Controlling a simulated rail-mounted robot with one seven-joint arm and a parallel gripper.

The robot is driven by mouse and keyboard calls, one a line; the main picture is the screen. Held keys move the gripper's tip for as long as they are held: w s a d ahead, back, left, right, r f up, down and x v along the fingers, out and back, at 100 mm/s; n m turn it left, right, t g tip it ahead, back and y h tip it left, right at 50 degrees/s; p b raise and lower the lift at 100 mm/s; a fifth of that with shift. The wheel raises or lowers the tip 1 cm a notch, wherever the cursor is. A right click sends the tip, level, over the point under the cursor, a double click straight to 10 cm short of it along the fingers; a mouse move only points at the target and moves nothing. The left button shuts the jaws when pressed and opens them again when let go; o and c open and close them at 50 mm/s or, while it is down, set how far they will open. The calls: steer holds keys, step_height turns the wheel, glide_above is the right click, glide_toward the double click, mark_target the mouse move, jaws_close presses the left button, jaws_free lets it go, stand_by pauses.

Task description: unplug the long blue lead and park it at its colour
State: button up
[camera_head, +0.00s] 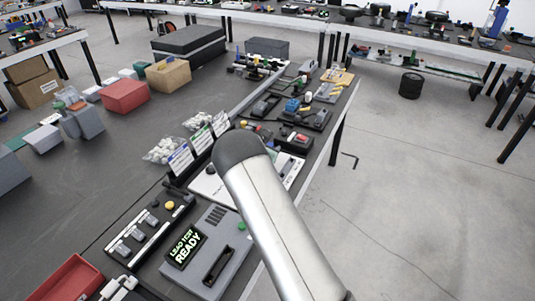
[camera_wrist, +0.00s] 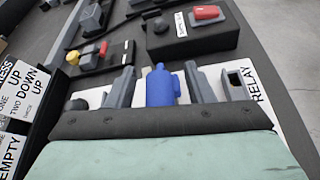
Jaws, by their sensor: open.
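A blue plug-like part (camera_wrist: 160,88) stands on a white board (camera_wrist: 88,98) marked RELAY in the wrist view. Whether it belongs to the long lead I cannot tell; no cable shows. My gripper (camera_wrist: 160,76) is open, with what look like its grey fingers on either side of the blue part. I cannot tell whether they touch it. In the head view my arm hides the gripper and most of the white board (camera_head: 203,187). Another blue part (camera_head: 292,105) lies farther along the bench.
A grey tester (camera_head: 235,262) reading LEAD TEST READY is at the front. The bench's right edge is close.

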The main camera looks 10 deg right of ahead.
jaws_close()
